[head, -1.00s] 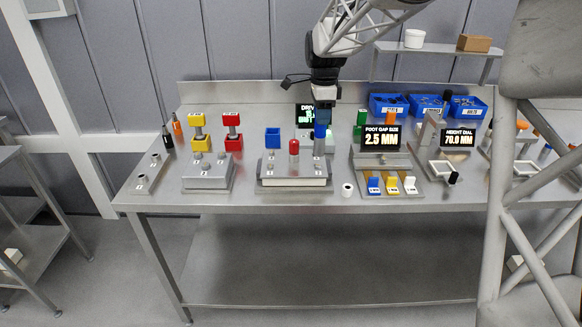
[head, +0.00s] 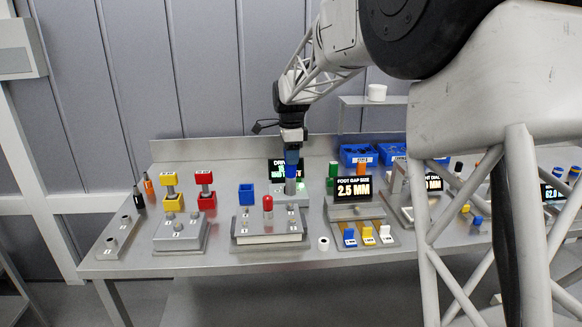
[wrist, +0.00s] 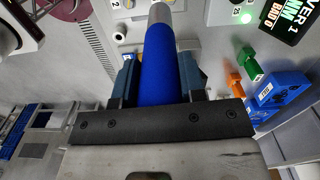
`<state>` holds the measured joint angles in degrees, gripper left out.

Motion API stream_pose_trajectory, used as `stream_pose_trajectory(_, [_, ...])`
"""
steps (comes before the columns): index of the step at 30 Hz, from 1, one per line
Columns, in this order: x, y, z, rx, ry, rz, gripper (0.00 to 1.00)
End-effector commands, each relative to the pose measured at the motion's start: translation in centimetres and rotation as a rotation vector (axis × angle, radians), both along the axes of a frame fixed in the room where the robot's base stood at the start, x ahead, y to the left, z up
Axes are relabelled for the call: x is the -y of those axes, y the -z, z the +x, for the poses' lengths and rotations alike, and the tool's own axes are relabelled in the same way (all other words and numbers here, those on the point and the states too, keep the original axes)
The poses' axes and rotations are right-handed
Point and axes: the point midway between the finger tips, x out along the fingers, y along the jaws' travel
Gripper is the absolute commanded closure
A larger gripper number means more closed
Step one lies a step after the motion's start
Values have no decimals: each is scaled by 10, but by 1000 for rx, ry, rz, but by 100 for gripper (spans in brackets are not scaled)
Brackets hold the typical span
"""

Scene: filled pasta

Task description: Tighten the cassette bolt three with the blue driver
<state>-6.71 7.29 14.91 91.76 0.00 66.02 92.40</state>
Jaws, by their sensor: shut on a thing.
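My gripper (head: 291,158) is shut on the blue driver (head: 291,171), which hangs upright with its grey shaft down. In the wrist view the driver's blue handle (wrist: 160,68) lies between the two dark fingers. The shaft end is over or behind the back right of a grey block (head: 269,229) with a red knob (head: 268,204) and several bolt-like posts; I take this block for the cassette fixture. I cannot tell which post is bolt three, or whether the driver touches anything. A pale plate (head: 304,199) with a green light is behind the shaft.
A dark display (head: 277,171) stands behind the driver. Red (head: 206,200) and yellow (head: 174,202) blocks are farther left. The foot gap display (head: 353,188) and blue bins (head: 359,154) are to the right.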

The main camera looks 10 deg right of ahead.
Motion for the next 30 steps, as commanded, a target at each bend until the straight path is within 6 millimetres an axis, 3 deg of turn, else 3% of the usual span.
stream_pose_trajectory(7, [0, -6, 19, 0, 0, 0, 93])
stream_pose_trajectory(21, [0, -6, 20, 1, 0, 0, 93])
stream_pose_trajectory(30, [0, 4, 20, 0, 0, 0, 93])
